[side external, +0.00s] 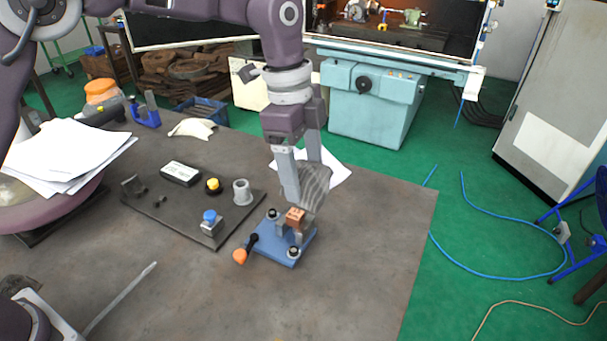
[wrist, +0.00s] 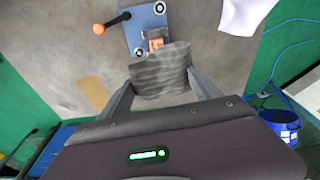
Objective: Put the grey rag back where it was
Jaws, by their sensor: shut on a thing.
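The grey rag (side external: 315,184) is a striped, crumpled cloth. My gripper (side external: 303,195) is shut on it and holds it just above and behind the blue fixture (side external: 270,246). In the wrist view the rag (wrist: 160,72) spans the space between my two fingers. The blue fixture has an orange-knobbed lever (side external: 240,256), round posts at its corners and a copper-coloured block (side external: 295,217) in its middle. The wrist view also shows the fixture (wrist: 146,22) beyond the rag, which hides part of it. I cannot tell whether the rag touches the fixture.
A dark board (side external: 178,222) left of the fixture carries a yellow button, a blue-topped part, a grey cylinder (side external: 241,192) and a labelled box (side external: 180,173). White paper (side external: 337,172) lies behind my gripper. A pale cloth (side external: 193,128) lies farther back. The table's right front is clear.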

